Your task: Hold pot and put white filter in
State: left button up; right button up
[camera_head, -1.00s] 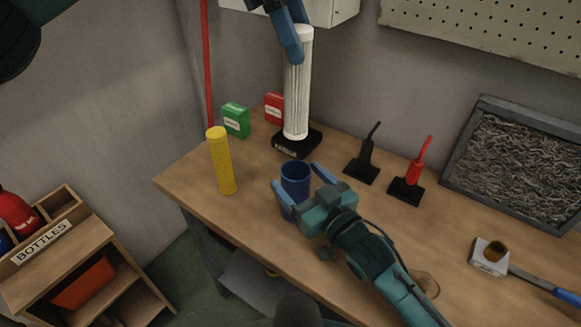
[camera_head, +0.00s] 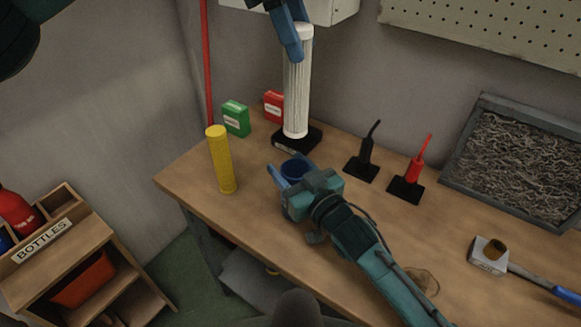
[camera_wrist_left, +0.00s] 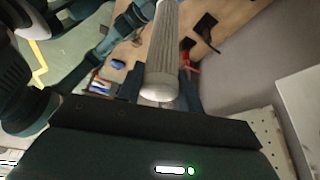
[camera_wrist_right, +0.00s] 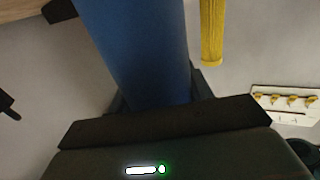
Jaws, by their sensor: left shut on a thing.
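The white pleated filter (camera_head: 298,85) is a tall upright cylinder at the back of the bench. My left gripper (camera_head: 292,40) is shut on its upper end; the filter also shows in the left wrist view (camera_wrist_left: 163,50). Its lower end is at the black stand (camera_head: 312,140); I cannot tell whether it touches. The blue pot (camera_head: 294,170) stands upright in front of the stand, partly hidden by my right gripper (camera_head: 290,172). The right fingers lie on both sides of the pot, which fills the right wrist view (camera_wrist_right: 135,50). I cannot tell whether they press on it.
A yellow cylinder (camera_head: 221,160) stands left of the pot. Green (camera_head: 236,118) and red (camera_head: 273,105) boxes stand behind. Black (camera_head: 364,160) and red (camera_head: 413,175) tools on black bases, a tray of shavings (camera_head: 520,160) and a hammer (camera_head: 490,254) are at right.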

aim_at(304, 133)
jog(key=c, duration=0.5)
pick_arm(q)
jog(key=shift+f, duration=6.55)
pick_arm(e)
jog(key=shift+o, duration=0.2)
pick_arm(q)
jog(key=o, duration=1.3)
jog(key=v, duration=1.2)
jog(key=shift+r, duration=0.1)
